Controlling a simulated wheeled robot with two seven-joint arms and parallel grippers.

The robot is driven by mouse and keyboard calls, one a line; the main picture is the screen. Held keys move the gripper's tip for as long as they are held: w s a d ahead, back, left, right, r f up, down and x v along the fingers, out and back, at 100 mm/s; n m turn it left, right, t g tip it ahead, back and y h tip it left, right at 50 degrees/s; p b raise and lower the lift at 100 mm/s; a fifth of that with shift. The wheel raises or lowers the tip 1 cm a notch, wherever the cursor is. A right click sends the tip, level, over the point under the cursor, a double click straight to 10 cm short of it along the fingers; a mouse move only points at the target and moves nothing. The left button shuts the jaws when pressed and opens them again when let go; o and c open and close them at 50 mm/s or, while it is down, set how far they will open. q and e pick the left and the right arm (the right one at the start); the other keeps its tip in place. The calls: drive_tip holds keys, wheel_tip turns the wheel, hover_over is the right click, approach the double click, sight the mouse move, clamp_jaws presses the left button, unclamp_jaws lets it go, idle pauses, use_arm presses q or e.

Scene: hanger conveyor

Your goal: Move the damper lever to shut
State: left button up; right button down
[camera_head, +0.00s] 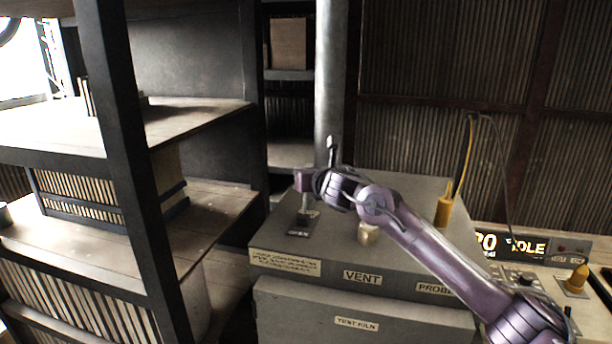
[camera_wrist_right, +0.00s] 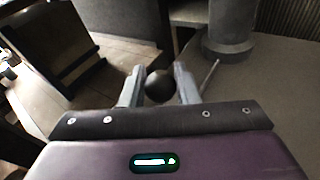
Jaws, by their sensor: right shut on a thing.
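The damper lever (camera_head: 305,217) stands on a small dark base plate on top of the grey vent box, left of the arm. Its upper end is hidden behind my right gripper (camera_head: 306,198). In the right wrist view a dark round knob (camera_wrist_right: 158,87) sits between the two grey fingers of my right gripper (camera_wrist_right: 159,80), which is shut on it. The label "VENT" (camera_head: 362,277) is on the box front. No marking for open or shut is readable. My left gripper is not in view.
A vertical grey pipe (camera_head: 330,80) rises behind the box. A pale knob (camera_head: 368,234) sits beside the lever under my right arm. A yellow probe (camera_head: 443,211) with a cable stands at right. Wooden shelving (camera_head: 60,135) with a dark post is at left.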

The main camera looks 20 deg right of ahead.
drive_tip(key=shift+d+f, duration=0.25)
drive_tip(key=c, duration=1.5)
unclamp_jaws()
drive_tip(key=o, duration=0.4)
drive_tip(key=shift+w+d+f, duration=0.1)
drive_tip(key=shift+w+d, duration=0.1)
drive_tip(key=shift+d, duration=0.05)
drive_tip(key=shift+c, duration=0.2)
drive_tip(key=shift+s+a, duration=0.2)
drive_tip(key=shift+s, duration=0.25)
drive_tip(key=b+v, duration=0.2)
drive_tip(key=v, duration=0.5)
drive_tip(key=shift+d, duration=0.15)
